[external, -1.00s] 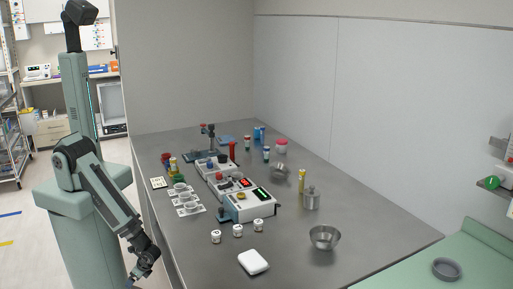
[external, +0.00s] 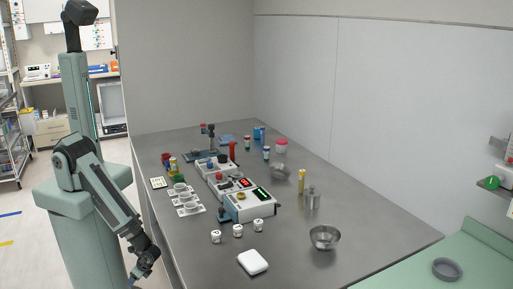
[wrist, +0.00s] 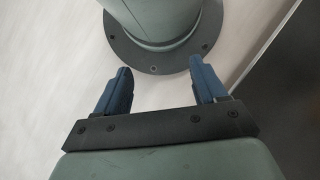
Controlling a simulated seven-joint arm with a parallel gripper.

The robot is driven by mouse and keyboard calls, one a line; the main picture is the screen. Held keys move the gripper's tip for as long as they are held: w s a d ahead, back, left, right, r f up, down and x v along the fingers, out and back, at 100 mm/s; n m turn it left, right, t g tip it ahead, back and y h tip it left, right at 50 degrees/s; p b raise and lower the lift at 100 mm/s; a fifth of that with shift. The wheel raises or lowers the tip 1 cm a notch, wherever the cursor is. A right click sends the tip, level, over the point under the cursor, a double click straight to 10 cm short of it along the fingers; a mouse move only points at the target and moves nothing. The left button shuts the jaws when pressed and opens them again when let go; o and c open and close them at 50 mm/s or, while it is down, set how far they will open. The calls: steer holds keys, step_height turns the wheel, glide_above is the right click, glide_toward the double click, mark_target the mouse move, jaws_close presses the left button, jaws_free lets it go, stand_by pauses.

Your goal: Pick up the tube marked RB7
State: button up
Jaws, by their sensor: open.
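No marking RB7 can be read in either view, so I cannot tell which item is that tube. Upright tube-like items on the grey table (external: 215,266) include a yellow one (external: 301,182), a red one (external: 232,151) and small ones with coloured caps (external: 266,155). My gripper (wrist: 161,70) is open and empty in the wrist view, its two blue fingers apart above the floor beside my base. In the external view it hangs low at the bottom left, off the table's left side, far from these items.
White devices with displays (external: 250,206) stand mid-table. Three small white jars (external: 238,230), a white box (external: 253,262), a steel bowl (external: 324,238) and a metal canister (external: 312,200) stand nearer the front. White cups (external: 190,207) are at the left. The front left table surface is clear.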

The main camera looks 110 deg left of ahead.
steer(key=shift+c, duration=0.9)
